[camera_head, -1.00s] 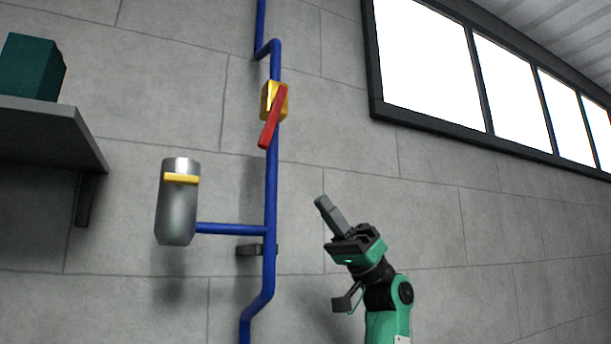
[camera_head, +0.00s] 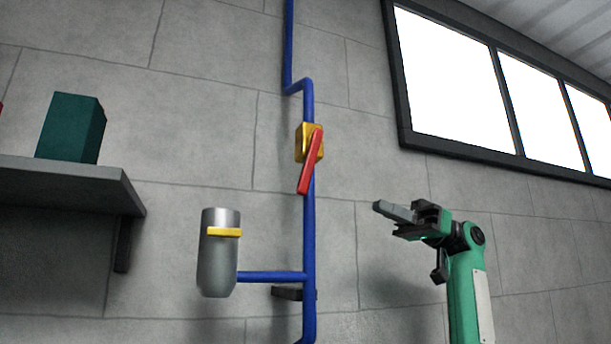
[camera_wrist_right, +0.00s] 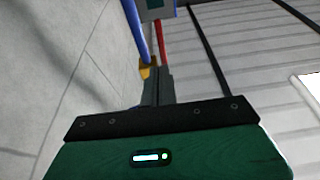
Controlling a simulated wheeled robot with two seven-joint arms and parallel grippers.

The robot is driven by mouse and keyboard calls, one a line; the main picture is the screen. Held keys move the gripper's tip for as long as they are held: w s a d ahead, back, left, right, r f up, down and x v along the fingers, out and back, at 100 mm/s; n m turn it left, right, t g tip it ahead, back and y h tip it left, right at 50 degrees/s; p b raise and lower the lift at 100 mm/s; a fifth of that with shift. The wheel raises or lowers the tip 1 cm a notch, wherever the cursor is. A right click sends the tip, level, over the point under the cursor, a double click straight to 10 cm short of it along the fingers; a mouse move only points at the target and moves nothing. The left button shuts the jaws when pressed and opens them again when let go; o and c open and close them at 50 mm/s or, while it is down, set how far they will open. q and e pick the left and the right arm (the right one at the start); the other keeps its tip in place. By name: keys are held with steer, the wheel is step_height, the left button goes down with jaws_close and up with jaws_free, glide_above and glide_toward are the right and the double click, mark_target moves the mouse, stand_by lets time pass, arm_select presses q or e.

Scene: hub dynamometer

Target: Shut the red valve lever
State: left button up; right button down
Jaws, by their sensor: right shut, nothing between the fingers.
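The red valve lever (camera_head: 310,165) sits on a yellow valve body (camera_head: 303,142) on the vertical blue pipe (camera_head: 309,230). The lever slants slightly from the pipe's line, its lower end to the left. My right gripper (camera_head: 378,206) is shut and empty, to the right of and below the lever, apart from it, its fingers pointing left. In the right wrist view the shut fingers (camera_wrist_right: 158,88) point towards the yellow valve body (camera_wrist_right: 148,70), partly hidden behind them, and the red lever (camera_wrist_right: 161,40) shows beyond. My left gripper is not in view.
A grey cylinder (camera_head: 217,265) with a yellow band hangs on a side branch of the pipe. A grey shelf (camera_head: 70,190) with a teal box (camera_head: 72,128) is at the left. A window (camera_head: 490,90) is at the upper right. The space between gripper and pipe is clear.

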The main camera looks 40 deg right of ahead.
steer(key=shift+s+d+h, duration=0.25)
steer(key=shift+d+h, duration=0.05)
steer(key=shift+d, duration=0.25)
steer(key=shift+a, duration=0.1)
steer(key=p, duration=0.5)
glide_toward(311, 176)
steer(key=w+r+x, duration=0.1)
steer(key=x, duration=0.4)
steer(key=shift+a+f, duration=0.15)
steer(key=shift+a, duration=0.5)
